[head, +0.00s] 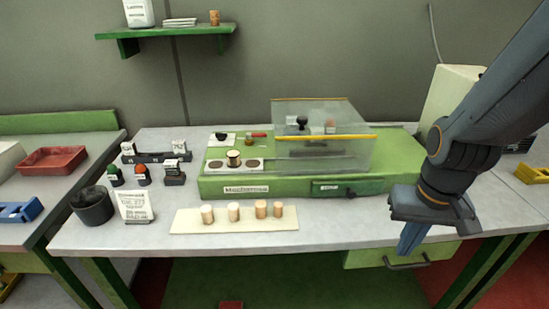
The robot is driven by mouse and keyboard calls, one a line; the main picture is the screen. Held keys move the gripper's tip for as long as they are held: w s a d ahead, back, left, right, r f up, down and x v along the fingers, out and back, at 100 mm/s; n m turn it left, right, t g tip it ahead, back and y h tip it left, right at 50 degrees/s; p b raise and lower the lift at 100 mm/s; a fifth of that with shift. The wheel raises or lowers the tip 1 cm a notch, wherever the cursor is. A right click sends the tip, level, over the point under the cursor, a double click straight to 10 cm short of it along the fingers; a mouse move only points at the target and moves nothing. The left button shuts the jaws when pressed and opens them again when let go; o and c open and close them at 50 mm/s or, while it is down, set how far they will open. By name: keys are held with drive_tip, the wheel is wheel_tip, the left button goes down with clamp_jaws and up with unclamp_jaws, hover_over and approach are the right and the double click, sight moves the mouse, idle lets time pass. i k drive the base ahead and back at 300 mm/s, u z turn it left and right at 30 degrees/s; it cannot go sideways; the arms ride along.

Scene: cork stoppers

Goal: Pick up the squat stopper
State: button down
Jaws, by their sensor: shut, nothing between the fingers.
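My gripper (408,243) hangs at the table's front edge, well right of the board. Its blue fingers point down and are shut, empty, apart from every stopper.
The green machine (290,188) with a clear cover (322,150) stands behind the board. A dark cup (93,206) and a printed card (135,207) stand at the left. The table top between board and gripper is clear. A drawer with a handle (400,254) is below my gripper.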

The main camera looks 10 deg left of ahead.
sight(233, 157)
drive_tip(key=k, duration=1.3)
drive_tip(key=u, duration=0.7)
drive_tip(key=i, duration=0.55)
drive_tip(key=u, duration=0.65)
drive_tip(key=i, duration=1.3)
drive_tip(key=z, duration=0.9)
